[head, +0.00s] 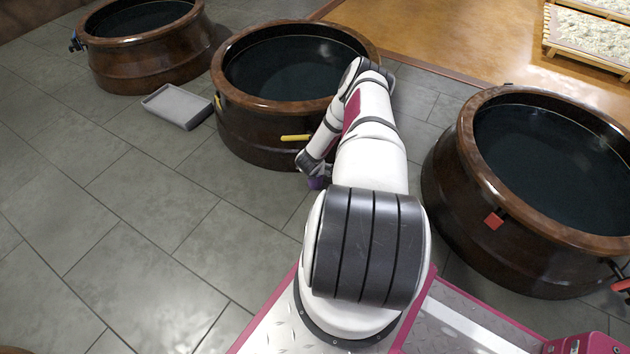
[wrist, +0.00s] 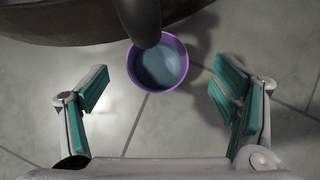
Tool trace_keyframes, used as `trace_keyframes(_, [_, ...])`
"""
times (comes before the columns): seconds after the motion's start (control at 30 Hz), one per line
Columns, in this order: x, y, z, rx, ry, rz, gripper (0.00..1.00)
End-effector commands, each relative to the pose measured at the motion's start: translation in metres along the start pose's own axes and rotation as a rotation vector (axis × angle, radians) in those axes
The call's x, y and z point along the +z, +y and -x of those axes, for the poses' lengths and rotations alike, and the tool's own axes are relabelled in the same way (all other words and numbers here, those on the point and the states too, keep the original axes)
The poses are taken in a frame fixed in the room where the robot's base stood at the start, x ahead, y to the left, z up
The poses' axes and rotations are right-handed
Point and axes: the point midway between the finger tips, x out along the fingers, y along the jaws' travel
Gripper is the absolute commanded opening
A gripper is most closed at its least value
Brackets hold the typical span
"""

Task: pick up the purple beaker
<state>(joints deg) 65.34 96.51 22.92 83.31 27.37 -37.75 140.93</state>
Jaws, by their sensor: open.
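The purple beaker (wrist: 162,70) shows in the wrist view, upper middle, with its round mouth facing the camera and a grey-blue inside. A dark rounded piece covers part of its upper rim. In the head view only a small purple patch of the beaker (head: 318,183) shows below my arm's end, close to the middle jar. My gripper (wrist: 160,87) is open and empty, its teal-padded fingers apart on the left and right of the picture. The beaker lies between their lines, a little beyond the tips. In the head view my arm hides most of the gripper.
The brown middle jar (head: 235,125) full of dark liquid stands right beside the beaker; its wall (wrist: 50,30) fills the wrist view's top left. A yellow bar (head: 297,138) sticks out from it. Another jar (head: 440,185) stands right. A grey tray (head: 178,106) lies left. Left floor is clear.

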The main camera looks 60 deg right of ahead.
Motion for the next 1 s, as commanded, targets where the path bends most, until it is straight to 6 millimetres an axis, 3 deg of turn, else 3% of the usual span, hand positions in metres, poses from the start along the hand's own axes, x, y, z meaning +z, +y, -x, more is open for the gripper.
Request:
trace_keyframes(0.4, [-0.005,0.003,-0.045,-0.001,0.0,0.002,0.81])
trace_keyframes(0.77, [-0.003,0.003,-0.051,0.0,0.0,0.0,0.81])
trace_keyframes(0.87, [-0.003,0.003,-0.051,0.0,0.0,0.0,0.63])
trace_keyframes(1.0, [-0.003,0.003,-0.05,0.0,0.0,0.0,0.31])
